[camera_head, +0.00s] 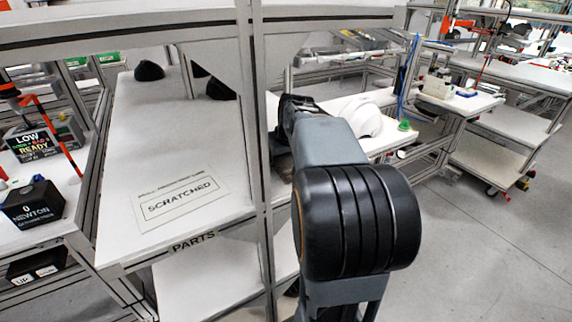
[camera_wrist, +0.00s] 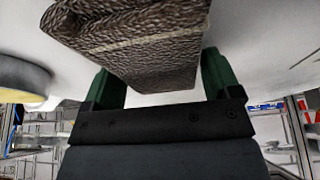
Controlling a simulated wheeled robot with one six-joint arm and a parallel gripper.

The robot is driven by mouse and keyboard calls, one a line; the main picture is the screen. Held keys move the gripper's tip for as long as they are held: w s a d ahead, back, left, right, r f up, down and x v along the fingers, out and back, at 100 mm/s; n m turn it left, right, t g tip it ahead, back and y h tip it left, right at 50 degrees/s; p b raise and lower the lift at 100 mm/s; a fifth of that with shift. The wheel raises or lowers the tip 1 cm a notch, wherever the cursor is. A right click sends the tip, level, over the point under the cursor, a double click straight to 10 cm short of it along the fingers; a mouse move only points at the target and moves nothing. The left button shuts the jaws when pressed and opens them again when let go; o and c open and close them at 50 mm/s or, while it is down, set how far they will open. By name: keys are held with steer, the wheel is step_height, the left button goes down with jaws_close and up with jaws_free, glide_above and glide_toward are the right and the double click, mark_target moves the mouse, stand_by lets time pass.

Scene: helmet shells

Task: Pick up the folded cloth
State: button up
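In the wrist view, the folded cloth (camera_wrist: 165,50) is a thick, grey-brown woven pad with stacked layers. It lies between the two green fingers of my gripper (camera_wrist: 160,85), which are spread apart. A pale gap shows beside the left finger, and the right finger is close against the cloth's edge. I cannot tell whether the fingers press on it. In the head view, my arm reaches over the far white bench, and my gripper (camera_head: 290,105) is a small dark shape partly hidden by the arm.
A white helmet shell (camera_head: 362,117) stands right of my gripper, near a green cone (camera_head: 404,125). A frame post (camera_head: 258,150) rises just left of my arm. The parts bench holds a SCRATCHED sign (camera_head: 180,201) and dark shells (camera_head: 149,71). Floor at right is clear.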

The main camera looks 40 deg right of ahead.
steer(key=c, duration=0.7)
steer(key=shift+o, duration=0.2)
steer(key=shift+r, duration=0.1)
steer(key=shift+r, duration=0.3)
step_height(320, 180, up, 2)
steer(key=shift+r+p, duration=0.1)
steer(key=shift+p, duration=0.2)
steer(key=s+r, duration=0.1)
steer(key=r, duration=0.1)
steer(key=s+r, duration=0.2)
steer(key=s+d+r, duration=0.1)
steer(key=s+r, duration=0.1)
steer(key=shift+s+r, duration=0.15)
steer(key=shift+r, duration=0.2)
steer(key=s+d+r, duration=0.1)
steer(key=s+r, duration=0.2)
steer(key=s, duration=0.5)
steer(key=shift+s+r, duration=0.2)
steer(key=shift+s, duration=0.1)
steer(key=shift+d, duration=0.1)
